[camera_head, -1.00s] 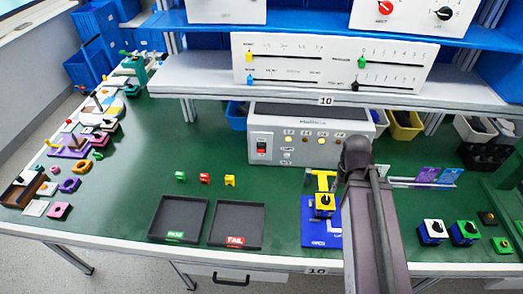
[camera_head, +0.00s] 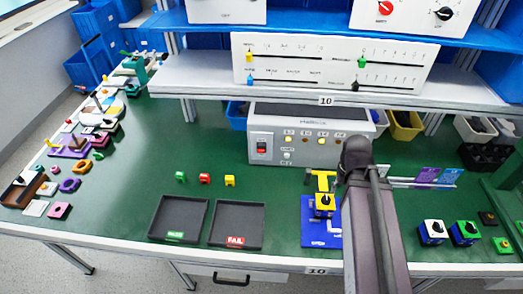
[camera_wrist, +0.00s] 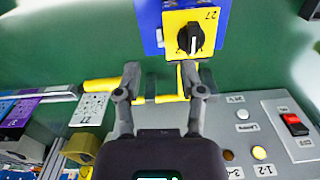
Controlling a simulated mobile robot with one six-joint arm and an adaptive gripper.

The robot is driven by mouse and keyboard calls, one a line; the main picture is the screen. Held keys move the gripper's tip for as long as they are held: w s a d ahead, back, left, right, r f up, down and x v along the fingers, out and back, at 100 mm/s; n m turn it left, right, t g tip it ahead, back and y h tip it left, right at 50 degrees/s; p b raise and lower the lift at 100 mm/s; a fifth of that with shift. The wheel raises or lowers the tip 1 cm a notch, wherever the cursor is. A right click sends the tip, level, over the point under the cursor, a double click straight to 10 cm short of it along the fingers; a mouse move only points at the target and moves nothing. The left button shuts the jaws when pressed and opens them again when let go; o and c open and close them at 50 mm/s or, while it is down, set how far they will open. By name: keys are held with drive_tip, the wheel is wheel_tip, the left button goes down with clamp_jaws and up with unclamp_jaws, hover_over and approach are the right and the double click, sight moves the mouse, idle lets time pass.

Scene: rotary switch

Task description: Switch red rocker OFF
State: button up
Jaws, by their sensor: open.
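The red rocker (camera_head: 262,147) is on the left part of the front of the grey control box, in a dark frame. It also shows in the wrist view (camera_wrist: 295,124), at the right edge, with its dark frame on a white plate. My gripper (camera_wrist: 160,75) is open and empty, its two fingers well apart. It is left of the rocker in the wrist view and does not touch it. In the head view my arm hides the gripper. I cannot read the rocker's position for sure.
The control box (camera_head: 300,117) also bears several small lamps and buttons. A shelf (camera_head: 200,85) overhangs it. A blue stand with a yellow rotary switch (camera_head: 324,205) stands in front, also beyond my fingers in the wrist view (camera_wrist: 195,35). Two black trays (camera_head: 237,208) and small coloured blocks (camera_head: 205,178) lie left.

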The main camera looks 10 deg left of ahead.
clamp_jaws()
idle(1.2)
